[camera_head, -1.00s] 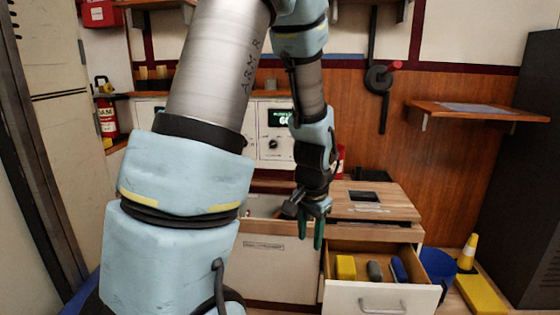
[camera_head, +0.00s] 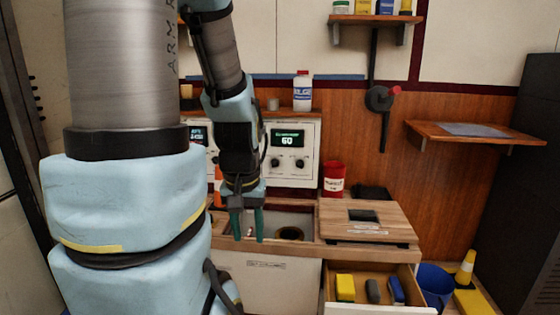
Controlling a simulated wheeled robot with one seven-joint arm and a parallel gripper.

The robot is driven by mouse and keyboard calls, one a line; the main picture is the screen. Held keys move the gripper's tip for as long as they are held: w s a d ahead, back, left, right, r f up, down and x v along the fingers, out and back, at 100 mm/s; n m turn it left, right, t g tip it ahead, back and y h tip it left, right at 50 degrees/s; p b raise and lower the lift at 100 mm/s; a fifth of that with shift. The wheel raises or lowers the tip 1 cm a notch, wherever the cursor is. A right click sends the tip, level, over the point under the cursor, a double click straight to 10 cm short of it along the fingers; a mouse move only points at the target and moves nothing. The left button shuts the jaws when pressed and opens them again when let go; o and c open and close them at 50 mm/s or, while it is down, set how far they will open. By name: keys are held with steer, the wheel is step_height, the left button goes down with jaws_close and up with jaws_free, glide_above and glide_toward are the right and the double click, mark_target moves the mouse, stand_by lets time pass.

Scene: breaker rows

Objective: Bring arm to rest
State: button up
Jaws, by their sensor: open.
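My arm fills the left of the head view and hangs down with my gripper (camera_head: 247,224) at its end. The gripper points downward, its green fingers apart with nothing seen between them. It hangs in front of the counter's recessed basin (camera_head: 282,222), left of the wooden board (camera_head: 365,219). Whether the fingertips touch anything cannot be told, but they look clear of the counter. My upper arm hides the left part of the counter and wall.
An open drawer (camera_head: 380,310) holds a yellow block (camera_head: 345,287), a grey item (camera_head: 373,290) and a blue item (camera_head: 396,290). A control panel (camera_head: 290,154) reading 60 stands behind the gripper. A red can (camera_head: 334,179), blue bucket (camera_head: 435,283) and wall shelf (camera_head: 470,133) are to the right.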

step_height(320, 180, up, 21)
steer(key=p, duration=1.8)
steer(key=shift+p, duration=0.4)
